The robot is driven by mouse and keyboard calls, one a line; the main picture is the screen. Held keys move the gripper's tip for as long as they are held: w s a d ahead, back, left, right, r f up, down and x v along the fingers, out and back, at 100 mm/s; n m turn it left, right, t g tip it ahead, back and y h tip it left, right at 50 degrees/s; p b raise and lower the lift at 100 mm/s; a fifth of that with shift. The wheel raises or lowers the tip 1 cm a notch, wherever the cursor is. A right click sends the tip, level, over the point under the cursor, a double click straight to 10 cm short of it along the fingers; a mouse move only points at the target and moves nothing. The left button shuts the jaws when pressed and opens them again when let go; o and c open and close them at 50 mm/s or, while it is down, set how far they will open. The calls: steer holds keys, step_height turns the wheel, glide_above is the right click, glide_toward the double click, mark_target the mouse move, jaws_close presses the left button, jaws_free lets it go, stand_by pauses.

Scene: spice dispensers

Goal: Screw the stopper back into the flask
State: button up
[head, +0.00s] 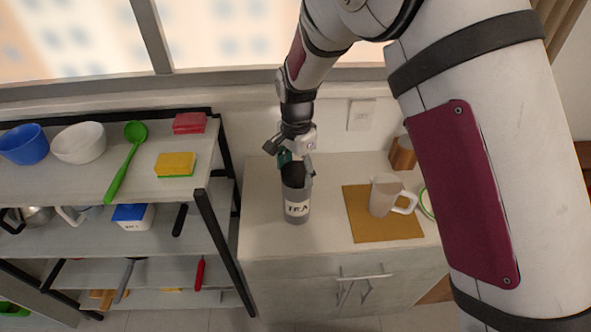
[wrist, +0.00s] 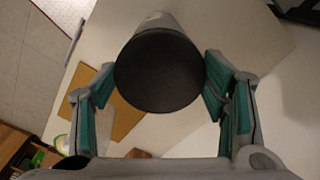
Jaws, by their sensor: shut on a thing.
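The flask (head: 297,205) is a grey cylinder labelled TEA, standing upright near the left edge of the counter. Its black stopper (head: 292,173) is at its mouth, directly under my gripper (head: 295,164). In the wrist view the stopper (wrist: 158,73) is a dark round disc between my two teal-padded fingers (wrist: 160,85), with the grey flask (wrist: 158,20) behind it. My gripper points down and is shut on the stopper. The stopper lines up closely with the flask, but I cannot tell how deep it sits; the fingers partly hide the joint.
A mug (head: 384,195) stands on a tan board (head: 362,222) to the right. A brown block (head: 403,153) is behind it. A shelf rack (head: 215,225) with bowls, a green ladle (head: 124,160) and sponges stands left. The counter front around the flask is clear.

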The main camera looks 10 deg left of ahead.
steer(key=shift+m, duration=0.4)
steer(key=m+p, duration=0.2)
steer(key=m, duration=0.7)
steer(key=shift+w+f+p, duration=0.1)
steer(key=shift+p, duration=0.2)
steer(key=shift+m, duration=1.2)
steer(key=m, duration=0.6)
steer(key=shift+m, duration=0.3)
